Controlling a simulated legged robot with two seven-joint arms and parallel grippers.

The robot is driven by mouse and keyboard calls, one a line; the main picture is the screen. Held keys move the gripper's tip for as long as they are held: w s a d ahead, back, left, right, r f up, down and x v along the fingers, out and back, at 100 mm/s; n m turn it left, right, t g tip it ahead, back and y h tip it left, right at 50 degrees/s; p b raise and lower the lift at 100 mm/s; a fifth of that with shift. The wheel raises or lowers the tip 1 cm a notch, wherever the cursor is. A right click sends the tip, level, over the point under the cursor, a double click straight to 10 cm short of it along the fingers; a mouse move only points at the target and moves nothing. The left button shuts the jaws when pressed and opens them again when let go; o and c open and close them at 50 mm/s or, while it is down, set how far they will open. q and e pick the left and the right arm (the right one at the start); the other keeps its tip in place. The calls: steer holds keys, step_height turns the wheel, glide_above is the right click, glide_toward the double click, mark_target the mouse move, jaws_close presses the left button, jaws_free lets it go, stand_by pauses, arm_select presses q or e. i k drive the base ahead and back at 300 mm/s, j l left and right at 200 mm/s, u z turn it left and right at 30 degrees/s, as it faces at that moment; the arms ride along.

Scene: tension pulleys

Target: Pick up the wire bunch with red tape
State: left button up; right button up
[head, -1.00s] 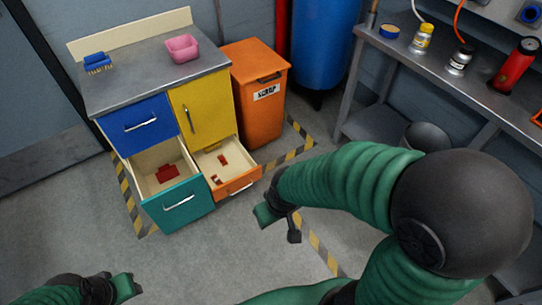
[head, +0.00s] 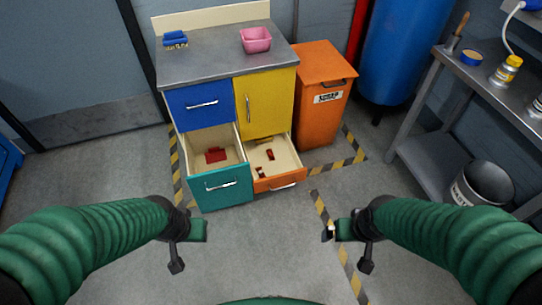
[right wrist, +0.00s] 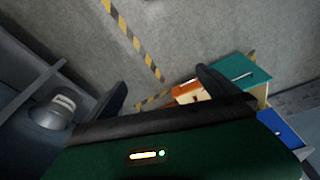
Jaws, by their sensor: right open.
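I cannot make out a wire bunch with red tape for certain. A dark red item (head: 216,154) lies in the open teal drawer (head: 222,187). My left gripper (head: 190,248) is in front of the teal drawer, empty, fingers apart. My right gripper (head: 348,248) is open and empty, right of the drawers. The right wrist view shows its fingers apart, with the orange drawer (right wrist: 188,92) beyond.
The cabinet's grey top (head: 210,60) holds a blue brush (head: 175,39) and a pink tub (head: 256,40). An orange scrap bin (head: 318,110) stands right of the cabinet. A grey workbench (head: 440,140) is at right, with a metal bucket (head: 482,184) below. Floor before the drawers is clear.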

mark_target(270, 155)
steer(key=i+l+u, duration=0.2)
steer(key=i+u, duration=0.15)
steer(key=i, duration=0.2)
steer(key=i+l+u, duration=0.35)
steer(key=i, duration=0.2)
steer(key=i+l+u, duration=0.35)
steer(key=i+l, duration=0.1)
steer(key=l, duration=0.05)
